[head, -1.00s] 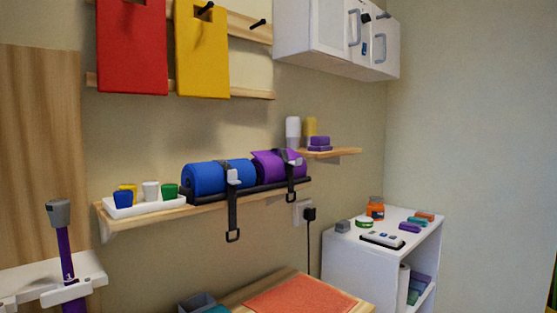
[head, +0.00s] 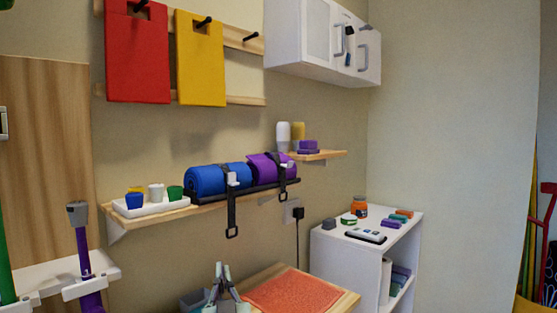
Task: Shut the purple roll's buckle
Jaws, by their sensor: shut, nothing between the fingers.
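The purple roll (head: 262,168) lies on the wall shelf, to the right of the blue roll (head: 205,180), both in a dark cradle. A dark strap (head: 282,187) hangs down its front, with its end loose below the shelf edge. A small pale buckle part (head: 290,165) shows near the strap on the roll's front; its details are too small to tell. My gripper (head: 221,268) is at the bottom of the head view, pointing up, with its fingertips close together and empty. It is below the shelf, apart from the roll and strap.
The blue roll also has a hanging strap (head: 232,212). A white tray (head: 150,209) with several cups stands left on the shelf (head: 128,221). An orange mat (head: 292,293) lies below. A white cabinet (head: 325,245) stands right; a wall cupboard (head: 308,45) hangs above.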

